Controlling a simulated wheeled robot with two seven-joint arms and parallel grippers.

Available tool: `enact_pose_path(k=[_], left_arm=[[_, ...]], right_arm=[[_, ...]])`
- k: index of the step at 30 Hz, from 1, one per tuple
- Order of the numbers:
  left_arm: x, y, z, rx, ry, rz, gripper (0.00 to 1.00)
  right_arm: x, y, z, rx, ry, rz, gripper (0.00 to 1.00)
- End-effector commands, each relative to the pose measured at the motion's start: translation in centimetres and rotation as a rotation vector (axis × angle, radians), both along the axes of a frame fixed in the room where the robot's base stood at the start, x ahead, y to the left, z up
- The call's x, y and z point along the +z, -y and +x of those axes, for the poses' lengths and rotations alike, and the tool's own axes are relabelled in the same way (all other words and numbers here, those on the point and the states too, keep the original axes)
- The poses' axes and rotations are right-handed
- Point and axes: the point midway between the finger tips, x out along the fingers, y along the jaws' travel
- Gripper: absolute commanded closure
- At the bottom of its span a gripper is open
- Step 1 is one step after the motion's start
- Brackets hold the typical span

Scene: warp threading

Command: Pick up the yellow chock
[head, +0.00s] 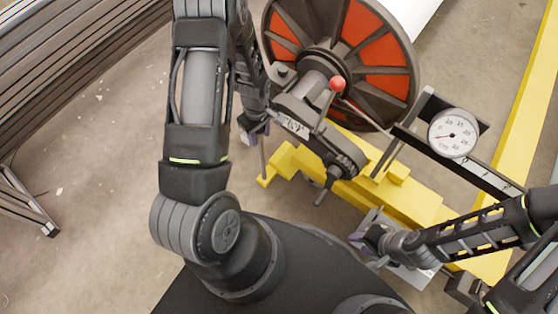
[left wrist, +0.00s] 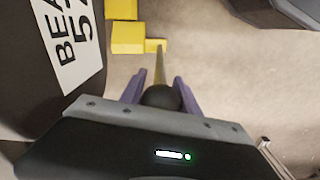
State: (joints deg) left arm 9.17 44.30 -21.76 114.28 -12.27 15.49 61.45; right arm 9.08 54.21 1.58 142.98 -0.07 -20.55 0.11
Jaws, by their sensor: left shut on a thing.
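The yellow chock (head: 264,181) is a small block low by the floor, at the left end of the yellow stand. A thin upright rod rises from it. In the left wrist view the chock (left wrist: 156,45) shows at the far end of the rod, against a larger yellow block. My left gripper (head: 253,136) is above the chock, its purple fingers shut on the dark round knob (left wrist: 161,97) at the rod's top. My right gripper (head: 362,242) is at the lower right beside a grey plate; its finger gap is unclear.
A large reel with orange panels (head: 366,35) and a red ball knob (head: 337,84) stands behind my left gripper. Its yellow stand (head: 405,200) runs to the lower right. A dial gauge (head: 453,133) is at the right. The floor (head: 95,130) at left is clear.

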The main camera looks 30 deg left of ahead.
Motion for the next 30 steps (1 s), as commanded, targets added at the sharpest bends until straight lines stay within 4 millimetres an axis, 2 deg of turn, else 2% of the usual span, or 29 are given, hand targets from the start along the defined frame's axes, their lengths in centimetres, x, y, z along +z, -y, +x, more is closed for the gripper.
enact_pose_path(k=[3, 23, 30], left_arm=[[0.0, 0.0, 0.0, 0.0, 0.0, 0.0, 1.0], [0.1, 0.0, 0.2, 0.0, 0.004, 0.001, 1.0], [2.0, 0.0, 0.2, 0.0, 0.006, 0.001, 1.0]], right_arm=[[0.0, 0.0, 0.0, 0.0, 0.0, 0.0, 0.64], [0.0, 0.0, 0.0, 0.0, 0.0, 0.0, 0.64], [0.7, 0.0, 0.0, 0.0, 0.0, 0.0, 0.64]])
